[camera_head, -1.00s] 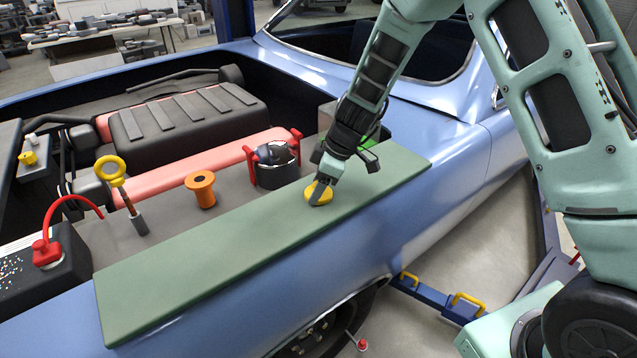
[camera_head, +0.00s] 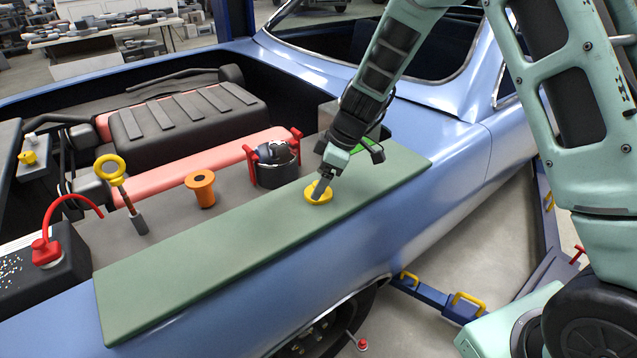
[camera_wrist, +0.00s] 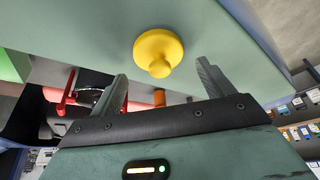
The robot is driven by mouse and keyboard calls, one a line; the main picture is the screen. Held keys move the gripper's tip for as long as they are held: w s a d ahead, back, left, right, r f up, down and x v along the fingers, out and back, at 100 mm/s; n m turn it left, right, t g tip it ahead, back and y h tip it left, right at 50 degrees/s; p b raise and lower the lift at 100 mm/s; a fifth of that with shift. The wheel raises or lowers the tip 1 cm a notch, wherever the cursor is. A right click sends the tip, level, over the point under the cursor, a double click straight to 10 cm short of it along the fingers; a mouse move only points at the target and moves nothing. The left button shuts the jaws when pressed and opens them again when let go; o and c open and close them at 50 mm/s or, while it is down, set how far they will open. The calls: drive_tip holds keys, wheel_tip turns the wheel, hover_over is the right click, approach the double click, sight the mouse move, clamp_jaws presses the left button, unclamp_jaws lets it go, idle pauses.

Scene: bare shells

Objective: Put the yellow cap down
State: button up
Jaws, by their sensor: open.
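The yellow cap (camera_head: 319,193) rests on the green mat (camera_head: 190,268) laid along the car's blue fender. In the wrist view the cap (camera_wrist: 158,52) shows as a round disc with a small knob, lying just beyond the fingertips and between their lines. My gripper (camera_head: 322,187) is just above the cap in the head view. In the wrist view my gripper (camera_wrist: 162,80) has its fingers spread with nothing between them. Part of the cap is hidden behind a finger in the head view.
A dark round container with red handles (camera_head: 274,165) stands beside the mat, close to my gripper. An orange spool-shaped part (camera_head: 203,190) and a yellow-ringed dipstick (camera_head: 122,190) stand farther left. The left part of the mat is clear.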

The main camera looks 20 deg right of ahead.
drive_tip(key=v, duration=1)
drive_tip(key=s+a+r+m+g+h, duration=0.1)
drive_tip(key=s+a, duration=0.4)
drive_tip(key=s, duration=0.3)
drive_tip(key=s+a+r+m+g, duration=0.1)
drive_tip(key=s+a, duration=0.5)
drive_tip(key=s, duration=0.3)
drive_tip(key=s+f+m+h, duration=0.1)
drive_tip(key=s+m+h, duration=0.1)
drive_tip(key=s, duration=1.2)
drive_tip(key=shift+s+d+m+b, duration=0.3)
drive_tip(key=shift+d+m+b, duration=0.05)
drive_tip(key=shift+m+b, duration=0.1)
